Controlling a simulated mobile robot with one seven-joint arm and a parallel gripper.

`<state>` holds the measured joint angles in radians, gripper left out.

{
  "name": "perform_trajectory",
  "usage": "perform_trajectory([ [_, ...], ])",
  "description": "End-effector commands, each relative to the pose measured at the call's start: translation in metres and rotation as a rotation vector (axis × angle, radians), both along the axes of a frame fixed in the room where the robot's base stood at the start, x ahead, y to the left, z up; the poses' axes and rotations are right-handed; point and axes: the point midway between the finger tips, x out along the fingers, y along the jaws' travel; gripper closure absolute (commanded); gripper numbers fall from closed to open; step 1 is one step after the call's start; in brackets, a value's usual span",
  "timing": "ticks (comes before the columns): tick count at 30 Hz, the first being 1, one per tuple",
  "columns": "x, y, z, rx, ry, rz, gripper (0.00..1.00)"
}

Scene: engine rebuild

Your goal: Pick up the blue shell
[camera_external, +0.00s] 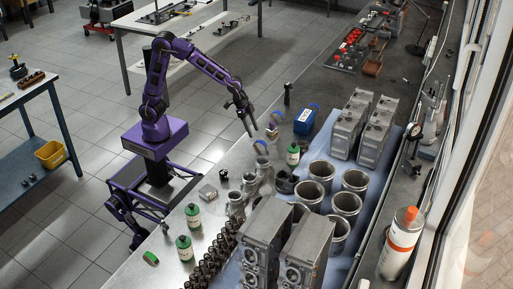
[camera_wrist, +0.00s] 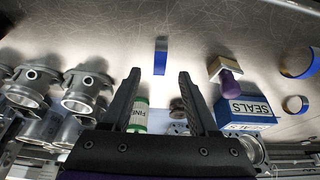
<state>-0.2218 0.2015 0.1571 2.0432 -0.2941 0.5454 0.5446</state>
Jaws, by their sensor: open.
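My gripper (camera_external: 248,124) is above the bench, its jaws open and nothing between them. In the wrist view its two fingers (camera_wrist: 160,78) reach up the picture, one on each side. A blue shell (camera_wrist: 161,55) shows as a narrow upright blue strip on the metal top, just beyond the fingertips and between their lines, apart from both. In the external view a blue arc (camera_external: 261,146), apparently this shell, is below and right of the gripper. Two more curved blue pieces are at the right of the wrist view, a larger one (camera_wrist: 301,66) and a smaller one (camera_wrist: 296,104).
A blue SEALS box (camera_wrist: 245,108) and a purple-handled block (camera_wrist: 229,82) stand right of the fingers. Grey pistons (camera_wrist: 84,88) stand left. A green-labelled bottle (camera_external: 293,154) and cylinder liners (camera_external: 321,170) stand farther right. Bare metal surrounds the blue strip.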

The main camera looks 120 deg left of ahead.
Motion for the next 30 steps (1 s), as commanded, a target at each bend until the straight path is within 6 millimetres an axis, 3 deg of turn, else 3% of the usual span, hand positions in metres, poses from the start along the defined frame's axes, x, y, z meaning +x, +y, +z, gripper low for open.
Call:
perform_trajectory([
  [3,0.007,0.000,-0.022,-0.002,0.003,0.002,0.40],
  [9,0.019,0.001,-0.045,-0.001,0.000,0.002,0.40],
  [18,0.021,0.001,-0.049,0.000,-0.002,0.001,0.40],
  [28,0.021,0.001,-0.048,-0.001,-0.002,0.002,0.98],
  [30,0.021,0.001,-0.048,-0.001,-0.003,0.002,1.00],
])
